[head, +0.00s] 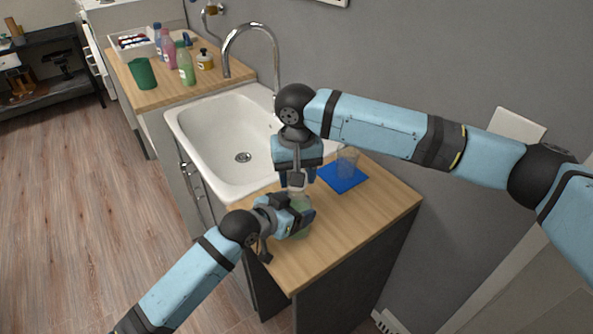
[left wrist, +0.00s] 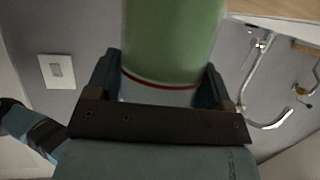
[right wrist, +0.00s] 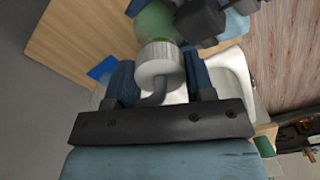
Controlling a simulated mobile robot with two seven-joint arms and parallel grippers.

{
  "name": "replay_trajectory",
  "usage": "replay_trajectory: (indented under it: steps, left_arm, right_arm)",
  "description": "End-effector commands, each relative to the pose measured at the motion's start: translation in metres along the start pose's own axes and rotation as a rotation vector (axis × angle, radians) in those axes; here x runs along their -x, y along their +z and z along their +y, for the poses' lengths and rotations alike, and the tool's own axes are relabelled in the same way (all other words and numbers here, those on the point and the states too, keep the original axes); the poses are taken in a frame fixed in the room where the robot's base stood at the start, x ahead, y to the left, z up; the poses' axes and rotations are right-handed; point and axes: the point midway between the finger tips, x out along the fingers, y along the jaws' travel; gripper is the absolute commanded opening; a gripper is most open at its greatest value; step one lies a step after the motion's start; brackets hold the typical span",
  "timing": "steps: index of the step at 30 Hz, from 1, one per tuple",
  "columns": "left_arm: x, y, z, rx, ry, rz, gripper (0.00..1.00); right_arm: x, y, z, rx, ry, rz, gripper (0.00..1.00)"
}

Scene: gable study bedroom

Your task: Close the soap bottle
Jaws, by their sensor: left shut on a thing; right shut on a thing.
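The green soap bottle (head: 303,230) is upright at the near end of the wooden counter, mostly hidden by my grippers. My left gripper (head: 293,215) is shut around its body from the side. The left wrist view shows the green body (left wrist: 172,40) between the fingers (left wrist: 165,85). My right gripper (head: 297,184) points down from above and is shut on the whitish ridged cap (right wrist: 159,62), with a grey curved piece on the side nearest the camera. The cap sits in line with the bottle top between the fingers (right wrist: 160,85). Whether it is fully seated cannot be told.
A clear cup (head: 347,161) stands on a blue mat (head: 345,182) just right of the grippers. The white sink (head: 190,120) and curved tap (head: 256,27) lie behind. Several bottles (head: 167,48) and a green cup (head: 143,74) stand on the far counter.

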Motion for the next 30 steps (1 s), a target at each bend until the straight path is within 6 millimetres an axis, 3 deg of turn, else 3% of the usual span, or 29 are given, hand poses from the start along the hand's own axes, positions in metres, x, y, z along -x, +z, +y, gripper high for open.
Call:
replay_trajectory:
  steps: [17,30]
  left_arm:
    - [0.0,0.0,0.0,0.0,0.0,-0.001,0.32]
    - [0.0,0.0,0.001,-0.001,0.001,0.001,0.32]
  right_arm:
    - [-0.006,0.0,0.0,0.001,0.0,0.001,0.24]
    - [-0.027,0.001,0.0,0.0,0.003,-0.003,0.24]
